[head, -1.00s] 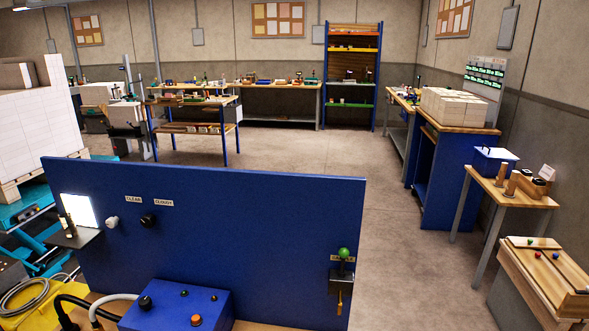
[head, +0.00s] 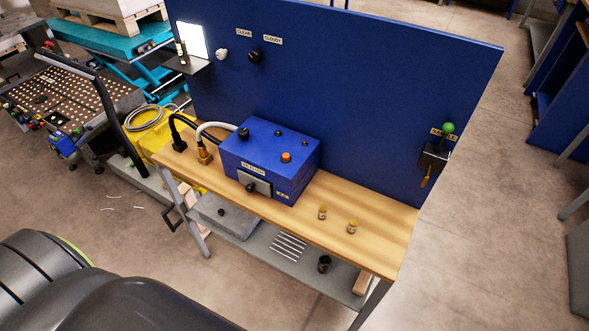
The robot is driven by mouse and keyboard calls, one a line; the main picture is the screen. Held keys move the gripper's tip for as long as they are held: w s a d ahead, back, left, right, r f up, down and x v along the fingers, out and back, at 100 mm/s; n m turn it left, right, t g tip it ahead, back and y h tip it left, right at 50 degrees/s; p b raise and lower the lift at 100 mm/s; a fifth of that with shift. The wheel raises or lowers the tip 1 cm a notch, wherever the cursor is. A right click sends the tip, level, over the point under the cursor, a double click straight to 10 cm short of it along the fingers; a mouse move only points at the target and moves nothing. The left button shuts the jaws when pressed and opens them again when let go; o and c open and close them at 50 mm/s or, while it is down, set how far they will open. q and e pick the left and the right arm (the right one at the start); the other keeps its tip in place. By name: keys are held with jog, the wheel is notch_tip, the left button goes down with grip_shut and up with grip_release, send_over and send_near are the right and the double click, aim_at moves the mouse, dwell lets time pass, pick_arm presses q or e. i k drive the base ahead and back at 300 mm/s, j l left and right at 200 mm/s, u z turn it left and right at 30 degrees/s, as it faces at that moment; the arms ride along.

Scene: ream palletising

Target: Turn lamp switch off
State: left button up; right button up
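A bright white lit panel (head: 191,38) glows at the upper left of the upright blue board (head: 340,90). To its right on the board are a white knob (head: 221,55) and a black knob (head: 255,57), below labels (head: 258,36) reading CLEAR and CLOUDY. A blue control box (head: 240,150) stands on the wooden bench, with an orange button (head: 286,157) and black knobs on top, and a grey plate with a black handle (head: 252,187) in front. I cannot tell which of these is the lamp switch. Neither gripper is in view.
A green-topped lever (head: 448,128) is mounted on the board's right side. Cables and a yellow container (head: 148,146) are at the left. The floor (head: 480,260) right of the bench is clear.

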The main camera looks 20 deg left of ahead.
aim_at(221, 54)
jog(key=u, duration=1.25)
